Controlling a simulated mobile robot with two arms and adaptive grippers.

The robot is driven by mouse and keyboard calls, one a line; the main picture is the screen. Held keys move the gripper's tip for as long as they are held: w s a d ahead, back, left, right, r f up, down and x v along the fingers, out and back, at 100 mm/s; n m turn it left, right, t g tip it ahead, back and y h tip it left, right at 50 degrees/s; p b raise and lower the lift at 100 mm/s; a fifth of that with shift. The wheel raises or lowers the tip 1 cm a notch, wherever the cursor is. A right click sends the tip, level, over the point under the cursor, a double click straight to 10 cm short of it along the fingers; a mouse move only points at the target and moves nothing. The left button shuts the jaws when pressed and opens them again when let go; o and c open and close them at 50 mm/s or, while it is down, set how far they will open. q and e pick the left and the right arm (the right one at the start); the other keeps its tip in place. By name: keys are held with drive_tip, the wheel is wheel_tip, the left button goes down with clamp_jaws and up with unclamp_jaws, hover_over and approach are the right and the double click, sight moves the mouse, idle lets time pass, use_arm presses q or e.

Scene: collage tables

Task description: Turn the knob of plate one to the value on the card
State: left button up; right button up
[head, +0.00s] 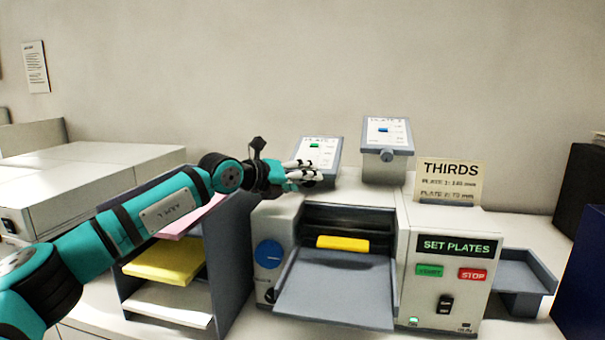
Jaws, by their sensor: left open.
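The folding machine (405,283) stands on the white table, with a dark display reading "SET PLATES". Plate one (322,147) is the grey-framed left panel on top, with a small green readout. My left gripper (318,171) is open at the lower part of plate one and hides its knob; I cannot tell whether it touches the knob. Plate two (387,128) is the right panel, with a blue readout and a grey knob (387,155). The card (450,182) stands on the machine and reads "THIRDS", "PLATE 1: 140 mm", "PLATE 2: 73 mm"; the small digits are blurry. My right gripper is not in view.
A grey shelf rack (236,262) with pink, yellow and white paper stands left of the machine, under my left arm. A grey tray (335,290) slopes out at the front, and an output tray (522,275) juts right.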

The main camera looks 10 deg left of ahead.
use_arm(q)
drive_tip(key=shift+w+d+f, duration=0.1)
drive_tip(key=shift+w+d, duration=0.05)
drive_tip(key=shift+w, duration=0.15)
drive_tip(key=shift+c, duration=0.4)
drive_tip(key=c, duration=1.1)
drive_tip(key=shift+o, duration=0.2)
drive_tip(key=y+b, duration=0.1)
drive_tip(key=b, duration=0.1)
drive_tip(key=y+b, duration=0.1)
drive_tip(key=b, duration=0.2)
drive_tip(key=shift+d+f+m+b, duration=0.2)
drive_tip(key=shift+d+m+b, duration=0.05)
drive_tip(key=shift+m+b, duration=0.15)
drive_tip(key=shift+s+r+y+b, duration=0.1)
drive_tip(key=shift+r+y+b, duration=0.1)
drive_tip(key=shift+y+b, duration=0.15)
drive_tip(key=shift+r, duration=0.1)
